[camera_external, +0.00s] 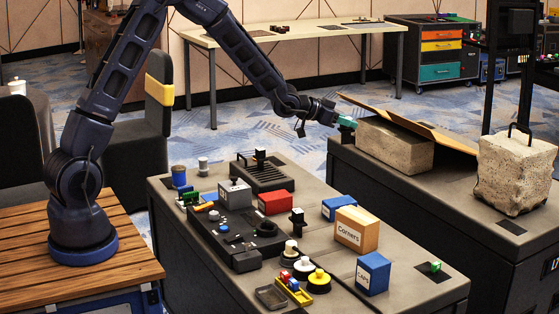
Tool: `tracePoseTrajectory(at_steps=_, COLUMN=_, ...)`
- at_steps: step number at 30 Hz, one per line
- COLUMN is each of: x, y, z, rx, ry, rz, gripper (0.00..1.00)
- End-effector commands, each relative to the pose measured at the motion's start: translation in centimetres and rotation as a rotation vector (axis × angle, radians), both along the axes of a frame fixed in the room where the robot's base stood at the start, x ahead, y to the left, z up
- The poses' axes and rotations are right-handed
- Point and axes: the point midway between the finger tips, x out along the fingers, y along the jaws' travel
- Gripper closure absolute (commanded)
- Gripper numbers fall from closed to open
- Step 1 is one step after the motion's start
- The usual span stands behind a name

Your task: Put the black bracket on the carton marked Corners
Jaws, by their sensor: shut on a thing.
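The carton marked Corners (356,229) is an orange-tan box standing on the front grey cabinet top, its white label facing the camera. My gripper (346,122) is up and behind it, low over the near left edge of the right-hand cabinet. Its teal-green fingertips are shut on a small dark thing (347,136), too small and partly hidden to make out its shape. I cannot tell for certain that it is the black bracket. The top of the carton looks bare.
A blue carton (373,273) marked Caps and another blue box (339,207) flank the Corners carton. A red box (276,202) and a black console (232,229) stand left. On the right cabinet are speckled blocks (513,172) and a tilted brown board (405,122) near my gripper.

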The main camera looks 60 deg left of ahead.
Motion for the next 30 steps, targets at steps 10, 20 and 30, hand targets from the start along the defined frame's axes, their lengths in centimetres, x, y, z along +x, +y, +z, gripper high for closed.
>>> tracePoseTrajectory(at_steps=10, x=-3.6, y=-11.9, z=3.3, rx=0.004, ry=0.001, rz=-0.123, gripper=1.00)
tracePoseTrajectory(at_steps=20, x=-4.7, y=-14.6, z=2.1, rx=0.004, ry=0.005, rz=-0.151, gripper=1.00)
tracePoseTrajectory(at_steps=30, x=-4.8, y=-14.6, z=-5.3, rx=0.005, ry=0.006, rz=-0.150, gripper=1.00)
